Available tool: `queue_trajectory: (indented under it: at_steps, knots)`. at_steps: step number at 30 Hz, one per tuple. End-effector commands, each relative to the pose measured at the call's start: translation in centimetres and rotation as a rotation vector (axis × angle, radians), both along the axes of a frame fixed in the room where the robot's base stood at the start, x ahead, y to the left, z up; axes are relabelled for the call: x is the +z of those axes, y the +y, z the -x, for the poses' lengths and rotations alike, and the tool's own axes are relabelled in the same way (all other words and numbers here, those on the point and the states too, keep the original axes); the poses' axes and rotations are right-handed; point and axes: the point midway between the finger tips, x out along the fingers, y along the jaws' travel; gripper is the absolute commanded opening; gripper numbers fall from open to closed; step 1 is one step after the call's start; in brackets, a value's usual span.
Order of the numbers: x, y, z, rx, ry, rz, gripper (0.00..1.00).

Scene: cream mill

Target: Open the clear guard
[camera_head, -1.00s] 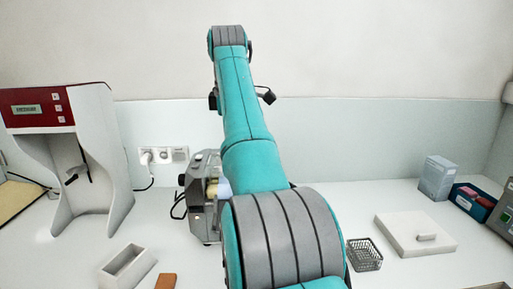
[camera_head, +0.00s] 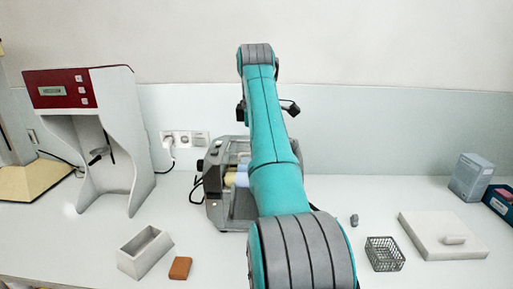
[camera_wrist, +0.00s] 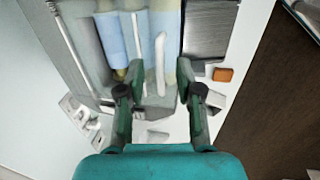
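The mill (camera_head: 214,202) is a grey machine on the counter, partly hidden behind my arm in the head view. Its cream and blue rollers (camera_wrist: 112,40) show in the wrist view. A pale upright bar (camera_wrist: 160,62), which looks like a handle, stands over the rollers. The clear guard cannot be told apart from what lies behind it. My gripper (camera_wrist: 160,72) is open, its two fingers on either side of the bar's line in the picture. I cannot tell the depth between the fingertips and the bar. The head view does not show the fingers.
A red-and-white instrument (camera_head: 112,140) stands at left. A white open box (camera_head: 145,252) and an orange block (camera_head: 180,268) lie in front. A wire basket (camera_head: 384,253), a white slab with a knob (camera_head: 440,236) and a grey-blue box (camera_head: 471,177) are at right.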

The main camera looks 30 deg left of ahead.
Motion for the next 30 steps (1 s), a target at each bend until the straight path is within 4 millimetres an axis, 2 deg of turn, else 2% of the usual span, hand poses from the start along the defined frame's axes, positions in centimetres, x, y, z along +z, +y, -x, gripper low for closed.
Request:
queue_trajectory:
  at_steps: [11, 12, 15, 16, 30]
  knots:
    - [-0.68, 0.06, -0.11, 0.0, 0.0, 0.0, 0.35]
    - [-0.67, 0.06, -0.11, 0.0, 0.0, 0.0, 0.3]
    - [-0.66, 0.06, -0.1, 0.0, 0.0, 0.0, 0.05]
    - [-0.66, 0.06, -0.1, 0.0, 0.0, 0.0, 0.0]
    - [-0.15, 0.11, -0.17, 0.0, -0.001, -0.001, 0.0]
